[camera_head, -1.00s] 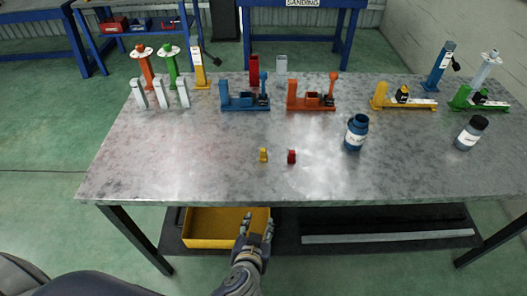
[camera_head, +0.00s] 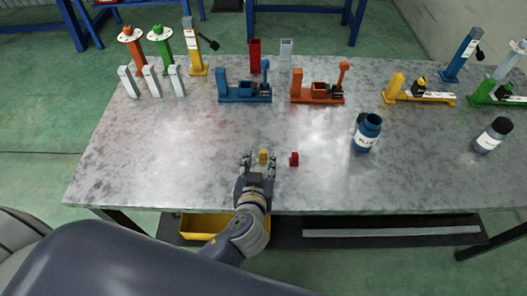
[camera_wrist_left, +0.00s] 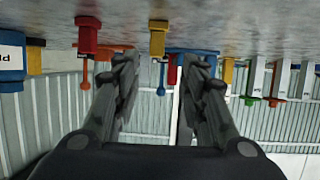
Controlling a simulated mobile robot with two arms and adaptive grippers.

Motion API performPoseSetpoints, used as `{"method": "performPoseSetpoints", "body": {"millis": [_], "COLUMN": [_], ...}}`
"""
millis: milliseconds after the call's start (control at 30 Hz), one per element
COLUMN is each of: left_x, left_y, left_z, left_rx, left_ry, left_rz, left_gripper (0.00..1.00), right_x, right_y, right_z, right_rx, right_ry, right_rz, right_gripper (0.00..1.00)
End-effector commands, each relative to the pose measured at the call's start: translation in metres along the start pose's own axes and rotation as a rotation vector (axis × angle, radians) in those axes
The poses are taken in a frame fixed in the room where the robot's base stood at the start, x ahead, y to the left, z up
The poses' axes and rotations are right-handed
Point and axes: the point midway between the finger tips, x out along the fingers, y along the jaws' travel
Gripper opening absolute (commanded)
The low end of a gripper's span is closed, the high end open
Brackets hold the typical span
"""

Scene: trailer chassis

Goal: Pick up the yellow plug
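The small yellow plug (camera_head: 263,155) stands on the grey metal tabletop near its front edge. My left gripper (camera_head: 258,164) is open around the near side of the plug, with a finger to each side of it. In the left wrist view, which looks upside down, the yellow plug (camera_wrist_left: 157,38) shows ahead of and between the spread fingers of the left gripper (camera_wrist_left: 160,70). Contact cannot be seen. My right gripper is not in view.
A small red plug (camera_head: 294,159) stands close to the right of the yellow one. Blue (camera_head: 245,97) and orange (camera_head: 317,97) fixtures stand behind. A blue bottle (camera_head: 366,132) is to the right. A yellow bin (camera_head: 200,226) is below the table.

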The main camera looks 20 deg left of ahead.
Motion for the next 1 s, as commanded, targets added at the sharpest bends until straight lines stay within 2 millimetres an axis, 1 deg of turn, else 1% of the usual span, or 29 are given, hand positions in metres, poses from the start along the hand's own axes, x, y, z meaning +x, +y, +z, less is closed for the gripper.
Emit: {"method": "performPoseSetpoints", "body": {"millis": [33, 100, 200, 300, 500, 567, 733, 1000], "left_x": [0.006, 0.012, 0.017, 0.022, 0.044, 0.051, 0.065, 0.068], "left_y": [0.000, 0.000, 0.000, 0.001, 0.004, 0.005, 0.005, 0.005], "left_z": [-0.002, -0.002, 0.000, 0.000, 0.004, 0.005, 0.006, 0.008], "left_rx": [0.002, 0.002, 0.000, 0.002, 0.003, 0.003, 0.001, 0.000], "left_ry": [0.001, 0.002, 0.000, 0.001, 0.000, 0.001, 0.000, -0.001], "left_rz": [-0.001, -0.001, 0.000, 0.000, -0.001, 0.000, 0.000, 0.001], "left_gripper": [0.39, 0.39, 0.39, 0.39, 0.39, 0.39, 0.39, 0.39], "right_x": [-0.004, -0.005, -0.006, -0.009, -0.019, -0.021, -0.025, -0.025], "right_y": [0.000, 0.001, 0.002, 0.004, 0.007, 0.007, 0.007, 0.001], "right_z": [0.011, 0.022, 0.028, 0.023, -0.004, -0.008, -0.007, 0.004], "right_rx": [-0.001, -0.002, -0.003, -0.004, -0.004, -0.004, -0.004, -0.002], "right_ry": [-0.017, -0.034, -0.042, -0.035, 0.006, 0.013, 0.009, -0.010], "right_rz": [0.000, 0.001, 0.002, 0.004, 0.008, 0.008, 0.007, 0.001], "right_gripper": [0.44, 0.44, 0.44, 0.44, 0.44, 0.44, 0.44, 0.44]}}
